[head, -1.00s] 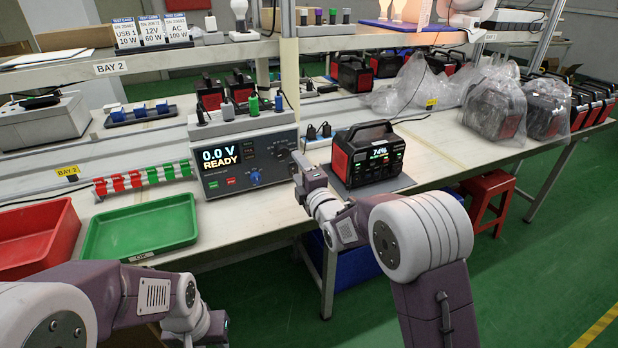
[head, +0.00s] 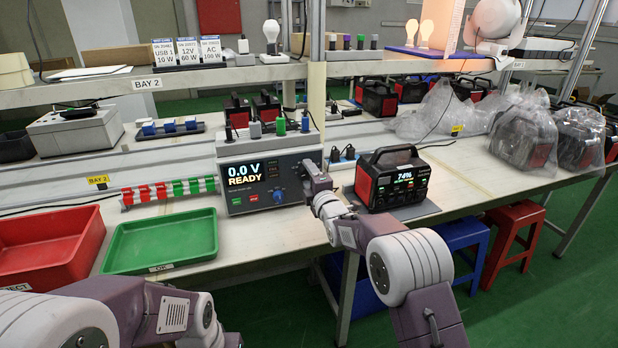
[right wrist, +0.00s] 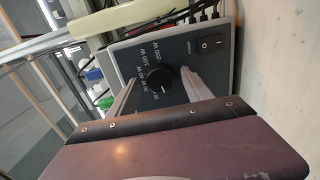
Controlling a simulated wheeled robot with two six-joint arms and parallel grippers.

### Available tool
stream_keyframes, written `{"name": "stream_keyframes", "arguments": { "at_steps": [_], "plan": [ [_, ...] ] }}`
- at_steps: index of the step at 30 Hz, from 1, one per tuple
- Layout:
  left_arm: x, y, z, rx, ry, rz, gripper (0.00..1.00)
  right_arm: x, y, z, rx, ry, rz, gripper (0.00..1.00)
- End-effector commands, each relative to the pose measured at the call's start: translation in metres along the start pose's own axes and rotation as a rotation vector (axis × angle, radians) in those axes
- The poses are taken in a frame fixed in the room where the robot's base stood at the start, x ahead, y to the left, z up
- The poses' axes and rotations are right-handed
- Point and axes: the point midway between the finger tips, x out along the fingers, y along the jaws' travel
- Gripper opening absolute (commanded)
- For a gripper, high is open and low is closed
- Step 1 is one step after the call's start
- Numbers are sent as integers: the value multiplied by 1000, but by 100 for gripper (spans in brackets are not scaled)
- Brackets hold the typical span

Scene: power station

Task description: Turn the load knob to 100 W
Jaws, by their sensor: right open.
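The load tester (head: 262,172) stands on the bench, with its display reading 0.0 V READY. Its black load knob (right wrist: 162,82) shows in the right wrist view, with 100 W and 200 W among the marks around it. My right gripper (right wrist: 160,76) is open, with one finger on each side of the knob; whether they touch it I cannot tell. In the head view my right gripper (head: 307,168) is at the right end of the tester's front and covers the knob. My left arm is low at the left, its fingers out of view.
A power station (head: 392,180) reading 74% stands right of the tester, close to my right arm. A blue knob (head: 278,195) is on the tester's front. A green tray (head: 160,242) and red bin (head: 45,245) are at the left. A black rocker switch (right wrist: 208,42) is near the load knob.

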Motion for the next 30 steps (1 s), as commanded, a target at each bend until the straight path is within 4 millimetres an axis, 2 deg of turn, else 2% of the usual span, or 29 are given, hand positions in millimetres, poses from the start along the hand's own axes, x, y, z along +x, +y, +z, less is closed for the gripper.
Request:
{"name": "stream_keyframes", "arguments": {
  "at_steps": [3,9,10,20,30],
  "plan": [
    [0,0,0,0,0,0,36,0,0,0,0,0,0,58],
    [0,0,0,0,0,0,36,0,0,0,0,0,0,3],
    [0,0,0,0,0,0,36,0,0,0,0,0,0,0],
    [2,0,0,0,0,0,36,0,-1,0,55,0,-1,0],
    [8,0,1,0,0,0,36,0,-2,0,313,0,-1,0]
  ]
}}
